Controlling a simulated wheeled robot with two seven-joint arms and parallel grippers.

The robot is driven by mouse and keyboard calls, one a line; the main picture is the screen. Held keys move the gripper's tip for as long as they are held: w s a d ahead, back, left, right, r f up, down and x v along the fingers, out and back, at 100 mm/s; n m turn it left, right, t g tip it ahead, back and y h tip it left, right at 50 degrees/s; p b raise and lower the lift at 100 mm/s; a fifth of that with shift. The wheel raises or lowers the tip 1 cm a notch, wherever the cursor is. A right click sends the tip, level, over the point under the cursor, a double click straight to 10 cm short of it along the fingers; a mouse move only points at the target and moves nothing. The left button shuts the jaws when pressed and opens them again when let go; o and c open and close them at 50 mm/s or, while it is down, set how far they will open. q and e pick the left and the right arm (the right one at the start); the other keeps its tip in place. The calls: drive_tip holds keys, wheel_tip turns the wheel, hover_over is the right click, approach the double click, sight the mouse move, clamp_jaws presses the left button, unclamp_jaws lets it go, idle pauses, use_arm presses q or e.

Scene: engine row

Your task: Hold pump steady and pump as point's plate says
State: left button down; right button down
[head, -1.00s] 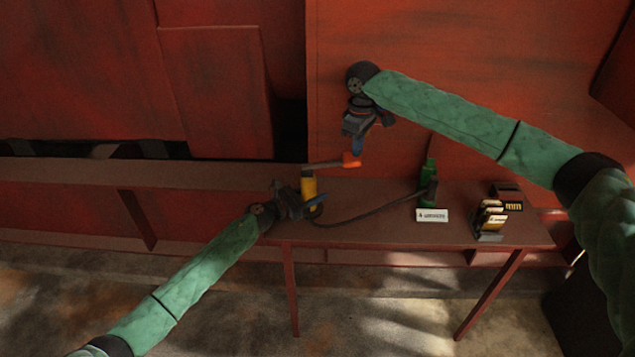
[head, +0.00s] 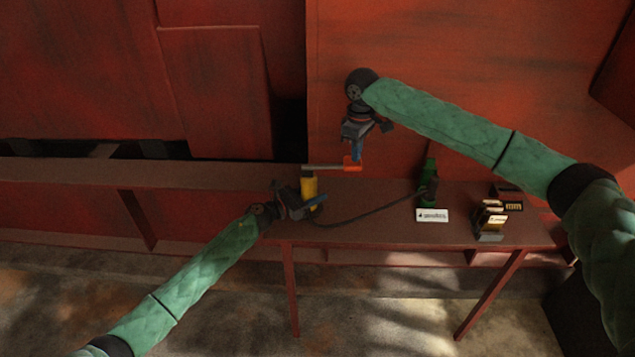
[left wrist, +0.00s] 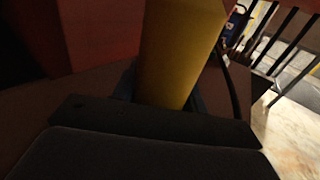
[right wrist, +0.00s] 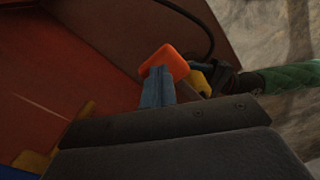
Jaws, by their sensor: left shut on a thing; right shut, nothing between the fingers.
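The pump has a yellow barrel (head: 309,188) standing on the table and a lever with an orange grip (head: 352,163). The lever lies nearly level toward the right. My left gripper (head: 308,203) is shut around the yellow barrel, which fills the left wrist view (left wrist: 180,55). My right gripper (head: 356,152) is shut and empty, its fingertips at the orange grip. The right wrist view shows the orange grip (right wrist: 164,63) just past the blue fingertips; I cannot tell if they touch. A white plate (head: 432,215) stands in front of a green fitting (head: 430,182); its writing is too small to read.
A dark hose (head: 370,216) runs from the pump to the green fitting. Several cards stand in a holder (head: 490,224) on the right of the brown table (head: 390,235). Red panels (head: 430,60) rise behind. The table is bare left of the pump.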

drive_tip(key=shift+d+r, duration=0.1)
drive_tip(key=shift+r, duration=0.8)
drive_tip(key=shift+f, duration=0.1)
idle(0.8)
drive_tip(key=shift+f, duration=2.05)
drive_tip(key=shift+r, duration=2.15)
use_arm(q)
drive_tip(key=c, duration=0.7)
unclamp_jaws()
